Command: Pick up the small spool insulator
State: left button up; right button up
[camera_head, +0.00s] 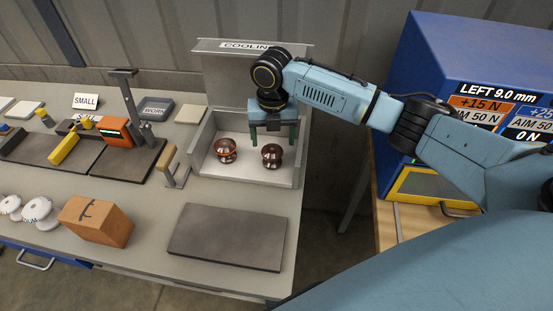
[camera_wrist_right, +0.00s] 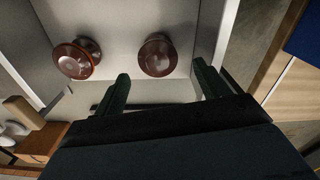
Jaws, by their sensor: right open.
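Two brown glazed spool insulators stand in the white cooling tray (camera_head: 213,188). The left spool (camera_head: 225,150) looks redder and a little larger, and the right spool (camera_head: 271,156) is darker; I cannot be sure which is the small one. In the right wrist view the left spool (camera_wrist_right: 78,58) is at the upper left and the right spool (camera_wrist_right: 157,55) is beyond the gap between my fingers. My left gripper is not in view.
A dark mat (camera_head: 228,236) lies in front of the tray, beside an orange-brown block (camera_head: 96,221). White discs (camera_head: 37,209) are at the left. An orange device (camera_head: 115,131) stands left of the tray. A blue cabinet with displays (camera_head: 480,70) is at the right.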

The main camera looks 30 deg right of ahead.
aim_at(272, 149)
notch_tip(272, 149, down, 7)
jog(key=shift+w+a+f, duration=0.1)
jog(key=shift+w, duration=0.05)
dwell(0.4)
jog(key=c, duration=1.1)
